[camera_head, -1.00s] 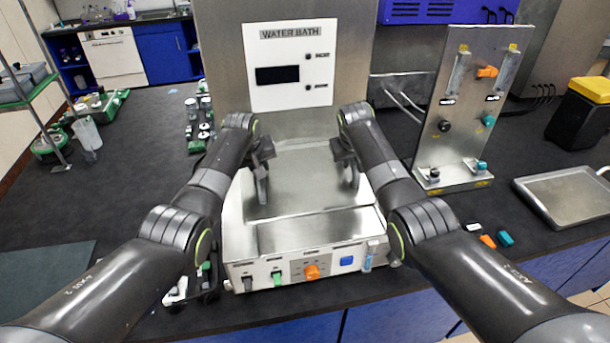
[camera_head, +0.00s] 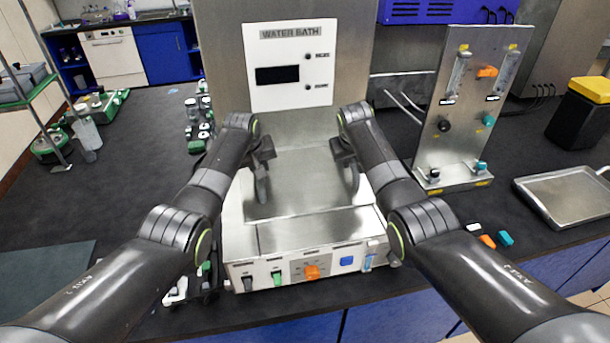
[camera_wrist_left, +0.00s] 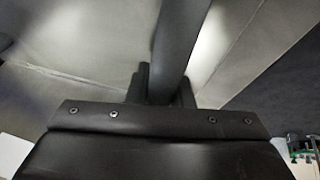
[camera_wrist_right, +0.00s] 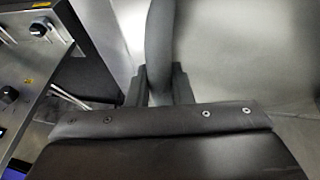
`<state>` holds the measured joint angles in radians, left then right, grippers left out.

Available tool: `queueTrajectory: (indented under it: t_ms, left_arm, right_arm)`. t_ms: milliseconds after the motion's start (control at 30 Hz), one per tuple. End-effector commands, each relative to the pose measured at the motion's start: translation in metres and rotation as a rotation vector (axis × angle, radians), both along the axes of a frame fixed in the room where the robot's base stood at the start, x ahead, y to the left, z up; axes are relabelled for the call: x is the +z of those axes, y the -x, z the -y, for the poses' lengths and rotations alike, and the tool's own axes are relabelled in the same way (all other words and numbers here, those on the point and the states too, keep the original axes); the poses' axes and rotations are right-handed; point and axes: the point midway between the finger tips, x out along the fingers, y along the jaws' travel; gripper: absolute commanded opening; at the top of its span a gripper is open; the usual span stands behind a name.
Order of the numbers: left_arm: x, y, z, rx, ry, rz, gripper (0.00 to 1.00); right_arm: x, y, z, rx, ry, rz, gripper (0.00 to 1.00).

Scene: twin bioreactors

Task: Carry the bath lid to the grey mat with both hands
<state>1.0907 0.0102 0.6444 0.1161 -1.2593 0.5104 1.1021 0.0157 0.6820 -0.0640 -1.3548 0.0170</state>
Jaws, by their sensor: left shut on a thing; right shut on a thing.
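The bath lid (camera_head: 306,187) is a brushed steel plate with two dark upright handles, lying over the water bath in the middle of the head view. My left gripper (camera_head: 262,165) is shut on the lid's left handle (camera_wrist_left: 178,40). My right gripper (camera_head: 347,163) is shut on the lid's right handle (camera_wrist_right: 159,35). Both wrist views show a handle between the fingers and the steel behind it. I cannot tell whether the lid rests on the bath or is slightly raised. A dark grey mat (camera_head: 40,275) lies at the left front of the bench.
The water bath's front panel (camera_head: 310,268) has knobs and switches. A steel flow-meter panel (camera_head: 463,120) and a shallow metal tray (camera_head: 570,195) stand to the right. Small green-and-white items (camera_head: 200,125) stand left of the bath. Black bench is clear between them and the mat.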

Motion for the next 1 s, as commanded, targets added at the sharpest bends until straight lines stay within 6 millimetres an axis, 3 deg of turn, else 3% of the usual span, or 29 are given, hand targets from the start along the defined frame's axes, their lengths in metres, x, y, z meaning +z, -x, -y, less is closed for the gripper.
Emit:
queueTrajectory:
  t_ms: [533,1000]
  left_arm:
    - [0.0,0.0,-0.001,0.004,-0.001,0.0,0.0]
    - [0.017,-0.001,-0.001,0.003,0.0,0.005,0.0]
  right_arm:
    - [-0.001,0.0,0.0,0.002,0.002,-0.002,0.0]
    - [0.016,0.0,0.0,0.002,0.002,0.001,0.0]
